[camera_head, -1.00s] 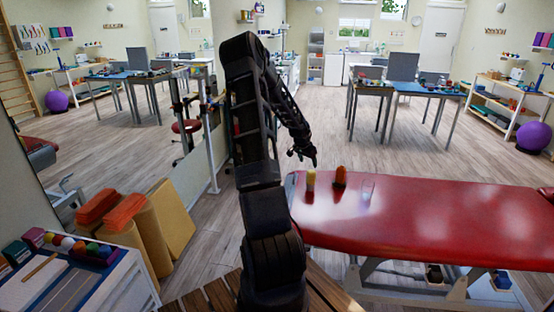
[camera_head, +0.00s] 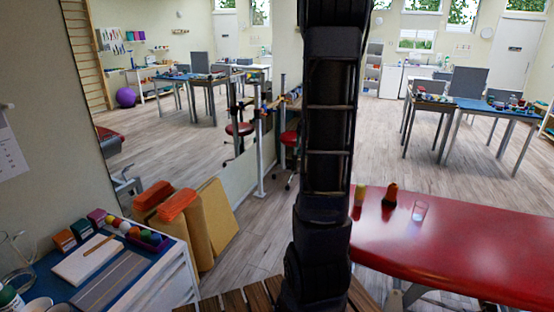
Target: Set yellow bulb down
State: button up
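A small yellow object (camera_head: 360,194), perhaps the yellow bulb, stands on the far left end of the red treatment couch (camera_head: 460,245); it is too small to be sure. My arm rises straight up just left of it and leaves the picture at the top. My gripper is not in view, so whether it holds anything is hidden.
An orange-and-dark object (camera_head: 390,195) and a clear glass (camera_head: 419,211) stand on the couch. At lower left, a side table (camera_head: 165,290) carries a tray of coloured balls (camera_head: 135,232). Tan blocks with orange rolls (camera_head: 178,205) stand beside it. A mirror covers the left wall.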

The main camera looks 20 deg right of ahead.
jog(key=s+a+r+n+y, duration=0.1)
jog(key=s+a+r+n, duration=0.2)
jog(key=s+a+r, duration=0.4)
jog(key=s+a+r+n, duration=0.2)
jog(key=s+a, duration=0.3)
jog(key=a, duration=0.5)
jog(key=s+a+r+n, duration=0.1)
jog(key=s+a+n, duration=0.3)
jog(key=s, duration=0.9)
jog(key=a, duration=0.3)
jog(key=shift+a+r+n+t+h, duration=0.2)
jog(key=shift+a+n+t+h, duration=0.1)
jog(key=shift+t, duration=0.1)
